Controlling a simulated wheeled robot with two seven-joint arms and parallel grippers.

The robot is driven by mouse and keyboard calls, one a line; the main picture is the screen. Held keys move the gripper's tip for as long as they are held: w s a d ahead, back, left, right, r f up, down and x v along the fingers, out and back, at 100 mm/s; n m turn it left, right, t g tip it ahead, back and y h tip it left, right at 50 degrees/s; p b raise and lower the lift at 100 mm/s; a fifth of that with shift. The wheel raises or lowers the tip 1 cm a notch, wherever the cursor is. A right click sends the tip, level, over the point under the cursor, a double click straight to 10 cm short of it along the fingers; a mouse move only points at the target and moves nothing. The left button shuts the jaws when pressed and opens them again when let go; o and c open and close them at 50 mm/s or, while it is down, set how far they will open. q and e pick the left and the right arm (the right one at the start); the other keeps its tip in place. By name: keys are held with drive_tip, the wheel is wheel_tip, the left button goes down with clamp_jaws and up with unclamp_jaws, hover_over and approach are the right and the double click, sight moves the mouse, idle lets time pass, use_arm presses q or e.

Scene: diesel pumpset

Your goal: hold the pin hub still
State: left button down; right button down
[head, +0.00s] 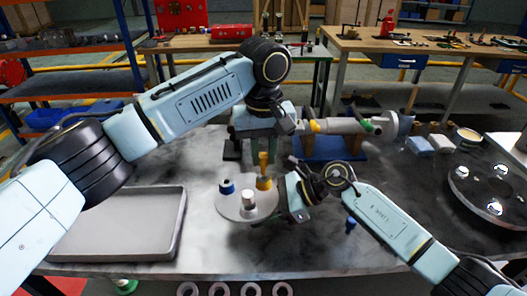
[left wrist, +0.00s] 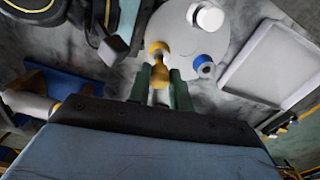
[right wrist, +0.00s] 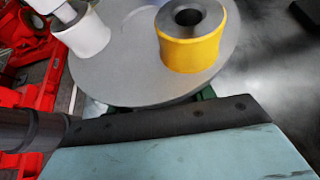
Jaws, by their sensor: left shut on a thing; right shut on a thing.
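The pin hub (head: 240,211) is a grey disc on the table with blue (head: 227,187), white (head: 248,199) and yellow (head: 263,183) collared posts. It also shows in the left wrist view (left wrist: 185,35) and right wrist view (right wrist: 130,75). My right gripper (head: 287,208) is shut on the hub's right rim; its fingers are mostly hidden in the right wrist view. My left gripper (left wrist: 160,82) points down over the hub, shut on a brass-coloured piece (left wrist: 160,72) above the yellow post. The yellow post's bore looks open in the right wrist view.
An empty grey tray (head: 115,228) lies left of the hub. A pump-like machine (head: 335,126) stands behind it on a blue base. A dark round flange (head: 485,185) and pale blocks (head: 430,144) lie at the right. The table front is mostly clear.

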sight(263, 156)
use_arm(q)
drive_tip(key=shift+f, duration=1.55)
idle(0.5)
drive_tip(key=c, duration=1.2)
unclamp_jaws()
drive_tip(key=shift+r, duration=0.1)
wheel_tip(263, 156, up, 12)
drive_tip(key=shift+f, duration=0.1)
use_arm(e)
drive_tip(key=shift+c, duration=2.4)
unclamp_jaws()
